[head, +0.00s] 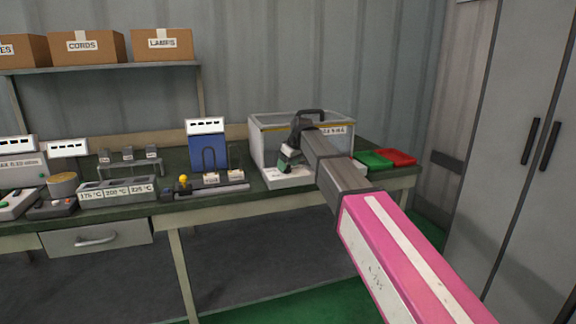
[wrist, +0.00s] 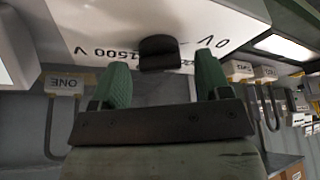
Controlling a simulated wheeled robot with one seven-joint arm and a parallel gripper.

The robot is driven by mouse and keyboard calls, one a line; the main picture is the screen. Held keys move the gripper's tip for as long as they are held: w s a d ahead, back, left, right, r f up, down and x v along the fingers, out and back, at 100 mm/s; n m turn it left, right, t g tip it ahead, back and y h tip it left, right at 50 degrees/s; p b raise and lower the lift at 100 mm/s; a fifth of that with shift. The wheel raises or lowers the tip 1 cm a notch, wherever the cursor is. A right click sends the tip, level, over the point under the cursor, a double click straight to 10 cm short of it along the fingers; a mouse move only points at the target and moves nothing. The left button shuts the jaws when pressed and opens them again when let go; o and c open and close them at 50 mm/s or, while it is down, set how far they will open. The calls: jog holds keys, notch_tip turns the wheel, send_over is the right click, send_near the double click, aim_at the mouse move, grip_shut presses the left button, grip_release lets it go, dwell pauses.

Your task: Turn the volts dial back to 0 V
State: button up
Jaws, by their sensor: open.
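The volts dial (wrist: 159,52) is a dark knob on a white panel (wrist: 115,22) in the wrist view, which shows the panel upside down. The labels 1500 V and 0 V are on either side of it; I cannot tell where its pointer stands. My gripper (wrist: 163,78) is open, with one green-padded finger to each side of the dial and the dial between or just beyond the tips. I cannot tell whether they touch it. In the head view my gripper (head: 288,162) is at the front of the white-based tester (head: 285,182), and the dial is hidden.
A clear-sided enclosure (head: 265,137) rises behind the tester base. Green (head: 372,160) and red (head: 398,157) trays lie to its right. Left of it are a blue panel (head: 207,153), small heating elements and a block with temperature labels (head: 117,190). A grey cabinet (head: 520,150) stands at right.

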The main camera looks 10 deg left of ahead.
jog(key=v, duration=1)
jog(key=shift+r, duration=0.35)
jog(key=shift+d, duration=0.1)
